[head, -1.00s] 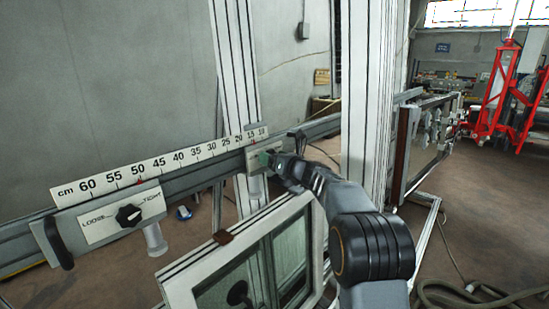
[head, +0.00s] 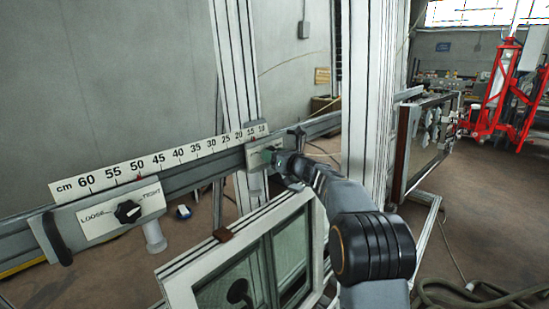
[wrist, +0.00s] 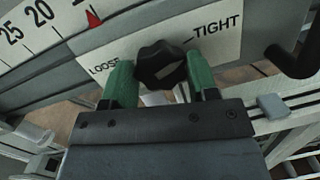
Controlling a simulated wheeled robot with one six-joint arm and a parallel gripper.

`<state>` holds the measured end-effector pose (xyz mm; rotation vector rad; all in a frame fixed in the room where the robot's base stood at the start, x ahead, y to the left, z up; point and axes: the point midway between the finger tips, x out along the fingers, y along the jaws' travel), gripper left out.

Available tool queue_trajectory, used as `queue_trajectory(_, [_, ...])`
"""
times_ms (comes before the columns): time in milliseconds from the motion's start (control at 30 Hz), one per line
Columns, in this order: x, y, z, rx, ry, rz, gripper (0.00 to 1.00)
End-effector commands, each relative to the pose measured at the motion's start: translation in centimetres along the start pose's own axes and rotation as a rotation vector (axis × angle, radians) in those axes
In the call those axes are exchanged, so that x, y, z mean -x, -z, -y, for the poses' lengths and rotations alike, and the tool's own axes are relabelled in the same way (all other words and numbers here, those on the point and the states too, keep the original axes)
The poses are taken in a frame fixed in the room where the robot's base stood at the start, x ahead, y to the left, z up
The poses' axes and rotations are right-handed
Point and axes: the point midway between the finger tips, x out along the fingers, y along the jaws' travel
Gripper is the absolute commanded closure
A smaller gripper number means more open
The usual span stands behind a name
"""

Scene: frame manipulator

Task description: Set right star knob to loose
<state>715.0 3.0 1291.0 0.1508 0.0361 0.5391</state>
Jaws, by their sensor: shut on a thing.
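The right star knob (wrist: 160,66) is black and lobed, on a pale plate (wrist: 226,30) marked LOOSE at left and TIGHT at right in the wrist view. A pale mark shows on the knob's face; which label it points to is not clear. My gripper (wrist: 157,72) has green fingers on either side of the knob, shut on it. In the head view my gripper (head: 275,158) is at the right carriage plate (head: 256,163) and mostly hides that knob.
The left carriage has its own LOOSE/TIGHT plate and black knob (head: 128,211). A centimetre scale (head: 160,163) runs along the rail. A white-framed window (head: 195,285) stands below my arm, and a pale upright post (head: 368,100) is close at right. A black handle (wrist: 300,52) is right of the plate.

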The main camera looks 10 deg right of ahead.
Motion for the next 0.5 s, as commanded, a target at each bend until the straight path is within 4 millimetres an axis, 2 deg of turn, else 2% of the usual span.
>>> queue_trajectory(500, [0.07,0.48,0.24,0.439,-0.051,0.034,0.7])
